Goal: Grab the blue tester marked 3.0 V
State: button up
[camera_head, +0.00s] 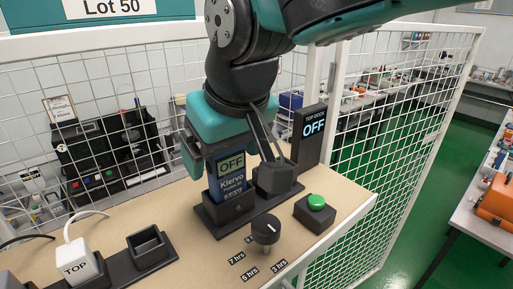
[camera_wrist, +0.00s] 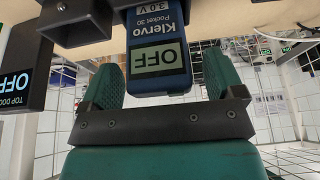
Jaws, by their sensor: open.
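The blue tester (camera_head: 231,185) stands upright in a black dock (camera_head: 226,218) on the bench. It reads "Klervo Pocket 30", and its screen shows "OFF". In the wrist view the blue tester (camera_wrist: 160,30) carries the mark 3.0 V and appears upside down. My gripper (camera_head: 232,160) is above the dock, pointing down, with its fingers spread on either side of the tester's top. In the wrist view my gripper (camera_wrist: 165,72) is open, with a gap visible between the tester and each finger. The tester's lower part is hidden in the dock.
A black display reading "TOP DOCK OFF" (camera_head: 312,135) stands close on the right. A black knob (camera_head: 266,229) and a green button (camera_head: 316,202) are in front. A white "TOP" plug (camera_head: 78,262) and an empty black socket (camera_head: 147,244) lie left. White mesh fencing (camera_head: 110,60) stands behind.

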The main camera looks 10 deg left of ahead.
jog(key=shift+w+a+f, duration=0.15)
jog(key=shift+f, duration=0.4)
jog(key=c, duration=1.1)
jog(key=shift+o, duration=0.2)
